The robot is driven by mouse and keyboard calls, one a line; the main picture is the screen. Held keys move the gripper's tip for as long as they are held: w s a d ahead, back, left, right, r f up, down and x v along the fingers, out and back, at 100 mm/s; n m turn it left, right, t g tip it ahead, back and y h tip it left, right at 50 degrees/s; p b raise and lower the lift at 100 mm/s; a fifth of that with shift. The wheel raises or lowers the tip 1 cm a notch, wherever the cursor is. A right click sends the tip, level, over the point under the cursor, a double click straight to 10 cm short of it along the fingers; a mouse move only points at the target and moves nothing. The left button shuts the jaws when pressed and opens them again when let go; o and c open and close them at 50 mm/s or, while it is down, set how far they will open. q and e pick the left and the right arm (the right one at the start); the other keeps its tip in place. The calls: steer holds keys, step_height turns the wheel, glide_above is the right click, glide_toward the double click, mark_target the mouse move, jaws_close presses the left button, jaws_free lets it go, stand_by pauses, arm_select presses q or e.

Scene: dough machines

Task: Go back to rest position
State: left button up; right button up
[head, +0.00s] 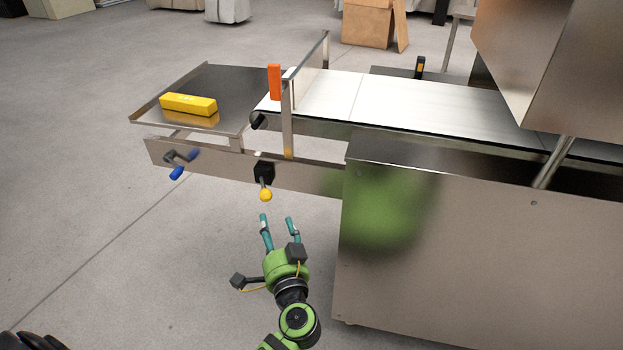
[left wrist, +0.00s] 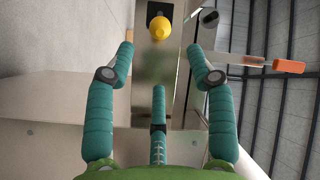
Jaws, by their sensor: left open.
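My left gripper (head: 278,224) is open and empty in front of the dough machine, with its teal fingers apart. A yellow ball knob (head: 265,195) on a black lever mount (head: 264,172) sits just beyond the fingertips, apart from them. In the left wrist view the open fingers (left wrist: 160,62) show with the yellow knob (left wrist: 161,28) ahead, between and past the tips. My right gripper is not in view.
The machine's steel side panel (head: 470,250) stands close to the right of my left gripper. A steel tray (head: 235,85) holds a yellow block (head: 188,104). A blue-handled crank (head: 178,170) and an orange handle (head: 274,82) stick out.

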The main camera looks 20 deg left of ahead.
arm_select(q)
steer(key=s+d+f+m+g+h+p, duration=0.2)
steer(key=s+f+g+h+p, duration=0.3)
steer(key=f, duration=0.9)
steer(key=s+d+f+m+g+h+p, duration=0.1)
steer(key=s+d+f+g+h+p, duration=0.15)
steer(key=s+f, duration=0.85)
steer(key=s+f+n+g+h+p, duration=0.2)
steer(key=s+f, duration=0.4)
steer(key=s, duration=0.6)
steer(key=s+f+n+g+h+p, duration=0.2)
steer(key=s+f, duration=0.4)
steer(key=s, duration=0.6)
steer(key=shift+s+g, duration=0.2)
steer(key=shift+g, duration=0.55)
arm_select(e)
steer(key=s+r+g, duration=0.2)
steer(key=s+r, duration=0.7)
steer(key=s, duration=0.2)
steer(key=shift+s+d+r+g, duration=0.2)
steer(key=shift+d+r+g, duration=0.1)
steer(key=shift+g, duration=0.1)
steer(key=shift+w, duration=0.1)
